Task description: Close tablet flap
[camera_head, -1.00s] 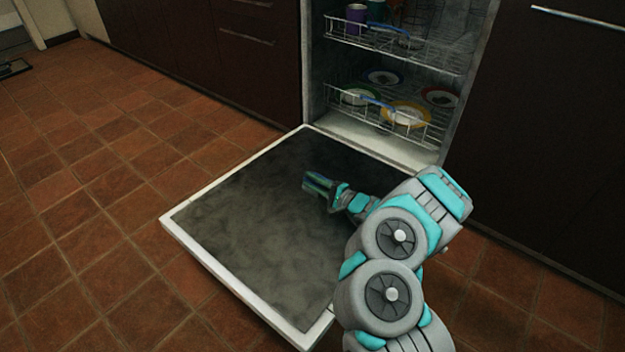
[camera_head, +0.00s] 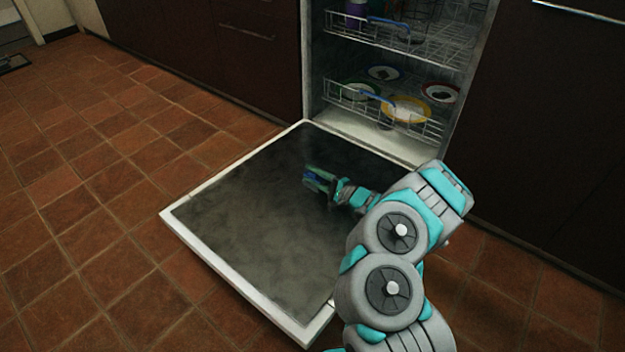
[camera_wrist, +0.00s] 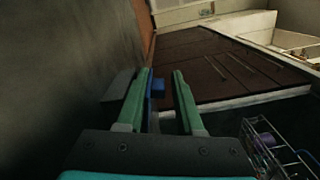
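The dishwasher door (camera_head: 235,235) lies folded down, its dark inner face up. My gripper (camera_head: 314,180) is low over that face, right of its middle. In the wrist view my gripper (camera_wrist: 163,75) has two green fingers apart with a gap between them. A small blue piece (camera_wrist: 157,88) shows beside the left finger, towards the gap; I cannot tell if it touches. A dark block (camera_wrist: 118,84) stands out from the door face left of that finger. Which of these is the tablet flap, and how far it is open, I cannot tell.
The lower rack (camera_head: 350,103) holds several plates. The upper rack (camera_head: 345,33) is above it, inside the dishwasher. Dark cabinets (camera_head: 215,55) stand on both sides. The tiled floor (camera_head: 100,220) left of the door is clear.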

